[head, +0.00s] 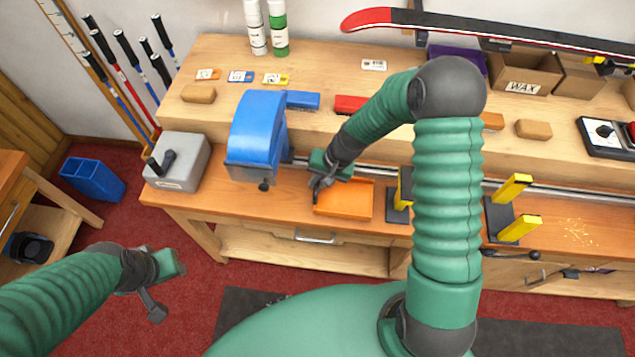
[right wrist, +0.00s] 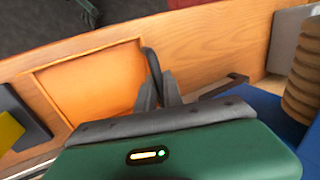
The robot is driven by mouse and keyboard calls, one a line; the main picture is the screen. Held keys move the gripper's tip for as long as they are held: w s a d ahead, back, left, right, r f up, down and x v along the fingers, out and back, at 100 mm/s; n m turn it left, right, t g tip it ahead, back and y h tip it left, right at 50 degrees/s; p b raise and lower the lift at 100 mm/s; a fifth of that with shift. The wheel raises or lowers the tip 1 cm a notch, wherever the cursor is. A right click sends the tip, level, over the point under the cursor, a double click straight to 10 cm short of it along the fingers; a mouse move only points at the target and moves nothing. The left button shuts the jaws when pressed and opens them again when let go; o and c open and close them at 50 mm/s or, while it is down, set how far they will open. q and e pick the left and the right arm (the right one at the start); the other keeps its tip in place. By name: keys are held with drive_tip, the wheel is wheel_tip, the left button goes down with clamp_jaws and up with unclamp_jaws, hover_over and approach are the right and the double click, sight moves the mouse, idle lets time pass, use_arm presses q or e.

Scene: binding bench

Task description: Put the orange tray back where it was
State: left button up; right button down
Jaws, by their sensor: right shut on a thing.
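The orange tray (head: 346,201) lies flat at the front of the bench, between the blue machine and a yellow-and-black clamp. It also shows in the right wrist view (right wrist: 88,80). My right gripper (head: 316,192) is at the tray's left edge and is shut on its rim; its fingers show in the right wrist view (right wrist: 156,80). I cannot tell whether the tray is slightly off the bench top. My left gripper (head: 163,275) hangs over the red floor, left of the bench and away from the tray; its finger gap is not clear.
The blue machine (head: 257,135) stands close left of my right gripper, with a grey box (head: 178,163) beyond it. Yellow-and-black clamps (head: 512,215) stand to the right. A metal rail runs behind the tray. A blue bin (head: 93,180) sits on the floor.

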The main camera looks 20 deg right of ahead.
drive_tip(key=shift+x, duration=0.85)
drive_tip(key=c, duration=1.5)
unclamp_jaws()
drive_tip(key=shift+s+d+f, duration=0.1)
drive_tip(key=shift+s+d, duration=0.05)
drive_tip(key=shift+d, duration=0.25)
